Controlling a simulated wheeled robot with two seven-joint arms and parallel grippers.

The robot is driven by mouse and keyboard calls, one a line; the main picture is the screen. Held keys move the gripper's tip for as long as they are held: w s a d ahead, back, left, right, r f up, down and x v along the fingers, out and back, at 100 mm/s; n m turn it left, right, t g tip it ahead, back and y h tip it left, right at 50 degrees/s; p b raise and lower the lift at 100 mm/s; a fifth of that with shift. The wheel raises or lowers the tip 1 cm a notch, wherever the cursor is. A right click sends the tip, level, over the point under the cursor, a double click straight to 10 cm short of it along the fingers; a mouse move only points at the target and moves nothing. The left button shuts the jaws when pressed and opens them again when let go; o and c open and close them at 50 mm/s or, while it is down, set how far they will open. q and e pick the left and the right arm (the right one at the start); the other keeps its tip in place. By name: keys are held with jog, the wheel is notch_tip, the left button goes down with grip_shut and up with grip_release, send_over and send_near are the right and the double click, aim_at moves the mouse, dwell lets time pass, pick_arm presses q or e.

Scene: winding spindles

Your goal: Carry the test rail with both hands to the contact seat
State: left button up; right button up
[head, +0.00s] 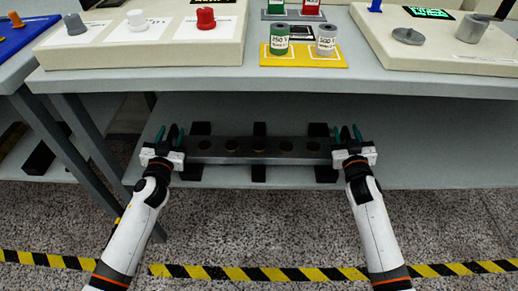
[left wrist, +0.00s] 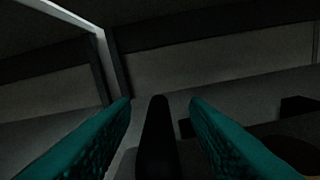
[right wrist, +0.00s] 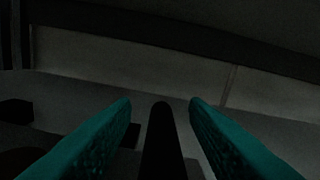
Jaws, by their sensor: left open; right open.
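The test rail (head: 272,153) is a long dark grey bar with several round dark recesses along its top. It lies level on the lower shelf, across black blocks. My left gripper (head: 170,132) is at its left end and my right gripper (head: 347,132) is at its right end. Both are open. In the left wrist view a dark upright handle (left wrist: 157,140) stands between the teal fingers, with gaps on both sides. In the right wrist view a similar handle (right wrist: 162,140) stands between the open fingers. I cannot pick out the contact seat for certain.
The lower shelf (head: 430,150) is clear to the right of the rail. The worktop above carries a panel with knobs (head: 205,18), a yellow plate (head: 300,60) with two labelled cylinders, and a beige device (head: 440,45). Its front edge overhangs the shelf. Striped tape crosses the floor.

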pick_arm(q)
grip_shut()
pick_arm(e)
grip_shut()
dwell(1.0)
pick_arm(q)
jog(key=shift+w+r, duration=0.1)
jog(key=shift+r, duration=0.25)
pick_arm(e)
jog(key=shift+r, duration=0.25)
